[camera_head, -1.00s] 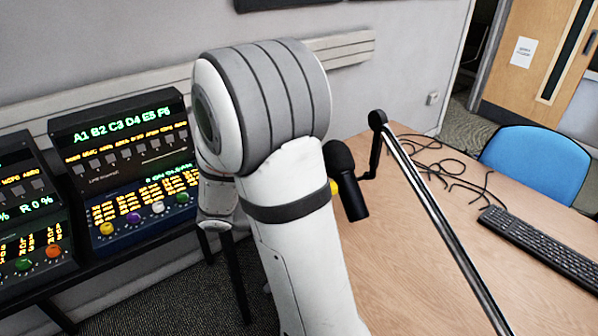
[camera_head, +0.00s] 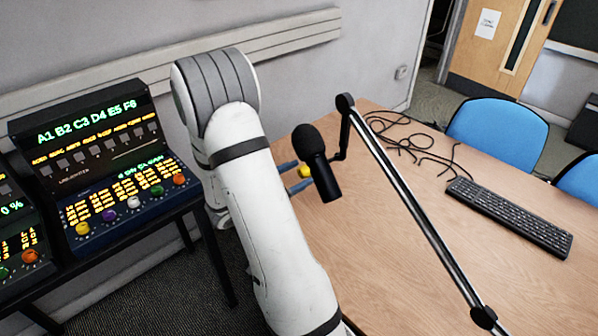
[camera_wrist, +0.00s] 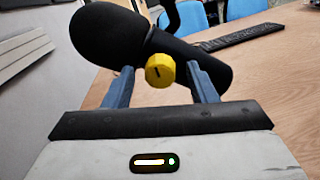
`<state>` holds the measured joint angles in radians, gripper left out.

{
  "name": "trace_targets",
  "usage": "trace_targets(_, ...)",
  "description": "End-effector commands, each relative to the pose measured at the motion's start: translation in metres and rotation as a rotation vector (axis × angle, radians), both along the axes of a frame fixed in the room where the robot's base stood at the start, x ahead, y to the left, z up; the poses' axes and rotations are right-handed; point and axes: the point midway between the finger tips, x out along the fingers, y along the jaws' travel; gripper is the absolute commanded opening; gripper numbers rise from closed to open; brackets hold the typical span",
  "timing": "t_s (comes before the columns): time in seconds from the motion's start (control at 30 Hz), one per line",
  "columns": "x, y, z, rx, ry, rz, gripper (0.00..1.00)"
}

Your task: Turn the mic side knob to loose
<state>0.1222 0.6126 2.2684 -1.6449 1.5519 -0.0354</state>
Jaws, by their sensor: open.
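The black microphone (camera_head: 318,165) hangs on a boom arm above the wooden table, its round head up and to the left. It also shows in the wrist view (camera_wrist: 112,36), tilted across the picture. The yellow side knob (camera_wrist: 160,70) faces the wrist camera, with a dark mark line on its face. In the head view the knob (camera_head: 305,172) is small at the microphone's left side. My gripper (camera_wrist: 160,80) is open, with one blue finger on each side of the knob and gaps between. Whether a finger touches the microphone body, I cannot tell.
The metal boom arm (camera_head: 410,195) runs from the microphone to the lower right. Black cables (camera_head: 420,150) and a keyboard (camera_head: 510,215) lie on the table (camera_head: 400,265). A console with coloured knobs (camera_head: 100,160) stands at the left. Blue chairs (camera_head: 497,133) stand behind the table.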

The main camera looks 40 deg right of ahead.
Motion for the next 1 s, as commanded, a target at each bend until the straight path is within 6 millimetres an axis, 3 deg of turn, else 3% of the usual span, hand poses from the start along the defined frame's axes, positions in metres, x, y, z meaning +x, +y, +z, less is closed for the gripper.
trace_targets(0.33,-0.0002,-0.0045,-0.0004,0.001,0.0,0.0,0.51)
trace_targets(0.87,0.0001,-0.0038,-0.0002,0.001,0.0,0.001,0.08)
trace_targets(0.9,0.0,-0.0109,-0.0003,0.001,0.0,0.0,0.07)
trace_targets(1.0,0.0005,-0.0058,0.0002,0.0,0.004,0.003,0.07)
